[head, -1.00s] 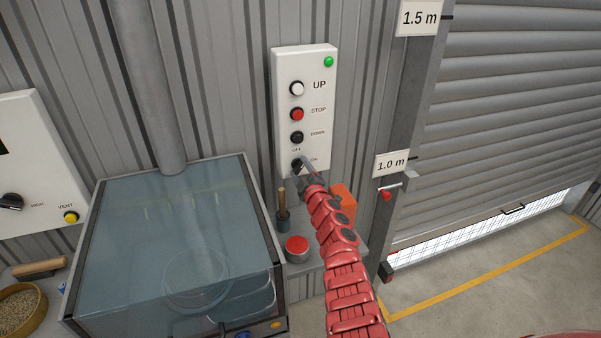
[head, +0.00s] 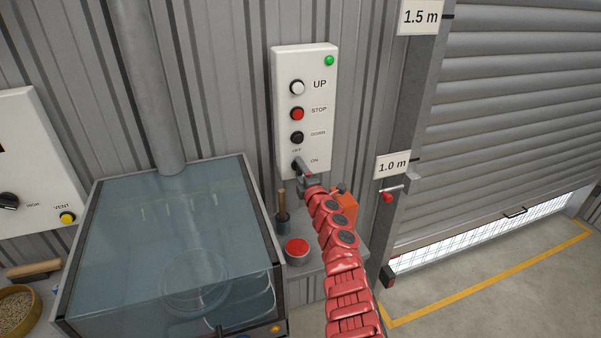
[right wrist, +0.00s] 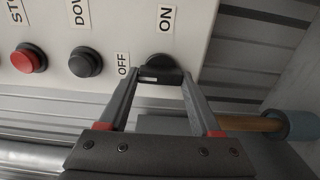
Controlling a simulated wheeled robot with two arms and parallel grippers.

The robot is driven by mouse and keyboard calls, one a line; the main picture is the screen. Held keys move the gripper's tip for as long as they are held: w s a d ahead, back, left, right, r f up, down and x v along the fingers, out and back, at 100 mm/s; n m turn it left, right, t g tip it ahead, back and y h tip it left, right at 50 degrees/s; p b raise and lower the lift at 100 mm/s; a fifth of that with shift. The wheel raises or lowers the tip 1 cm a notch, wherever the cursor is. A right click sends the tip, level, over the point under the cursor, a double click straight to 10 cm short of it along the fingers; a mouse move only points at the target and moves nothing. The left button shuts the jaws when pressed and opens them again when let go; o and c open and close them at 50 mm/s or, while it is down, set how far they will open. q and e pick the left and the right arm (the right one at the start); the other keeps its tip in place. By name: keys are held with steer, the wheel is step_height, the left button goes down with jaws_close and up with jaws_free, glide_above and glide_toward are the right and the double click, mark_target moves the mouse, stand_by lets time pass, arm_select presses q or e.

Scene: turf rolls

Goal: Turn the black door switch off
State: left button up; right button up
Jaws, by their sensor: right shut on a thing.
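The black door switch (head: 297,164) is at the bottom of the white control panel (head: 306,70), with an OFF label above it and ON at its right. In the right wrist view the switch (right wrist: 160,70) sits between my fingertips. Its bar lies across that picture, with a pale mark at its left end, on the OFF side. My right gripper (head: 303,174) is shut on the switch; it also shows in the right wrist view (right wrist: 161,80). My left gripper is not in view.
Above the switch are the DOWN (head: 297,137), red STOP (head: 297,114) and white UP (head: 297,88) buttons and a green lamp (head: 329,60). The roller door (head: 520,100) is partly raised.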

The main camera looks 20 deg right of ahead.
steer(key=shift+a+r, duration=0.1)
stand_by(0.3)
steer(key=o, duration=1.4)
steer(key=shift+s+f+p, duration=0.25)
steer(key=shift+s+p, duration=0.3)
steer(key=shift+s, duration=0.3)
steer(key=shift+s+d+r+p, duration=0.1)
steer(key=shift+s+p, duration=0.15)
steer(key=shift+s, duration=2.35)
steer(key=shift+s+d+f+p, duration=0.15)
steer(key=shift+s+p, duration=0.15)
steer(key=shift+s, duration=2.35)
steer(key=shift+s+d+r+p, duration=0.15)
steer(key=shift+s+p, duration=0.1)
steer(key=shift+s, duration=2.35)
